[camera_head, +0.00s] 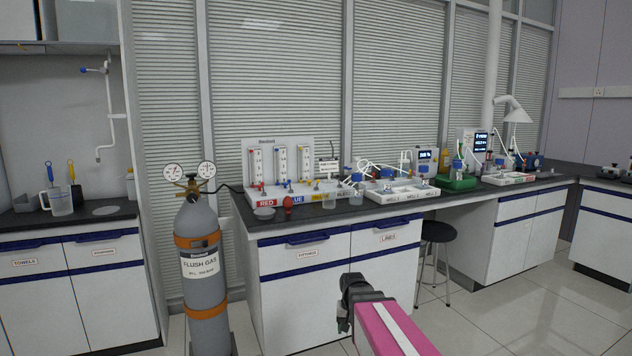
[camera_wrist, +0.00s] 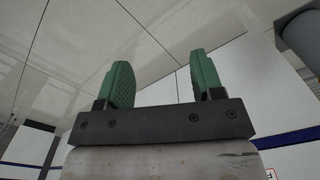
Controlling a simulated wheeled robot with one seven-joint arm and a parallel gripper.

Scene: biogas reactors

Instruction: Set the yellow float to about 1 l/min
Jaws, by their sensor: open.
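A flowmeter panel (camera_head: 281,163) stands on the bench at the left. It has three upright tubes above labels reading RED, BLUE and a yellow one. The yellow tube (camera_head: 304,163) is the rightmost; its float is too small to read. The yellow label (camera_head: 316,196) is below it on the white base. My gripper (camera_head: 345,300) is low in front of the bench cabinets, well apart from the panel. In the wrist view my gripper (camera_wrist: 158,84) is open and empty, its two green fingers spread, with floor and cabinet fronts behind.
A grey flush gas cylinder (camera_head: 204,270) with two gauges stands left of the bench. A red object (camera_head: 288,204) and a small dish (camera_head: 264,213) lie before the panel. A white tray (camera_head: 402,193) is to the right. A black stool (camera_head: 438,233) stands by the bench; floor at right is clear.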

